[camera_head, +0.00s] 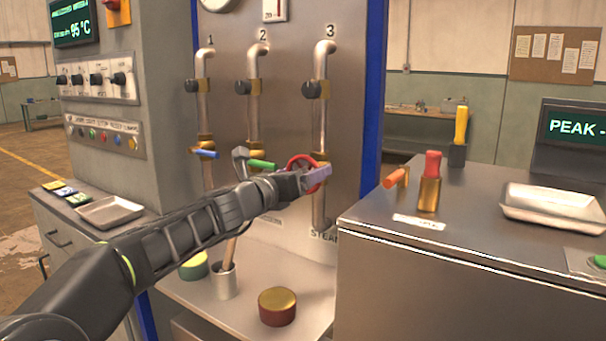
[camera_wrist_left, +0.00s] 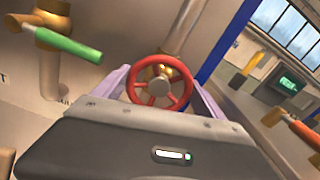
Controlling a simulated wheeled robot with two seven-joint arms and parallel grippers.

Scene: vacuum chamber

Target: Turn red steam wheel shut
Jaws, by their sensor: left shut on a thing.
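The red steam wheel (camera_wrist_left: 160,82) is a small spoked handwheel on a brass valve on pipe 3. In the head view the red wheel (camera_head: 301,160) is partly covered by my left gripper (camera_head: 316,178). My left gripper (camera_wrist_left: 162,90) has its two pale purple fingers on either side of the wheel's rim, shut on it. The wheel shows between the fingers in the left wrist view. My right gripper is not in view.
A green lever (camera_head: 262,164) on pipe 2 and a blue lever (camera_head: 204,154) on pipe 1 are left of the wheel. A steel cabinet (camera_head: 430,265) stands at right with an orange-handled valve (camera_head: 395,178) and a tray (camera_head: 553,203). A red-brown canister (camera_head: 277,306) stands on the shelf below.

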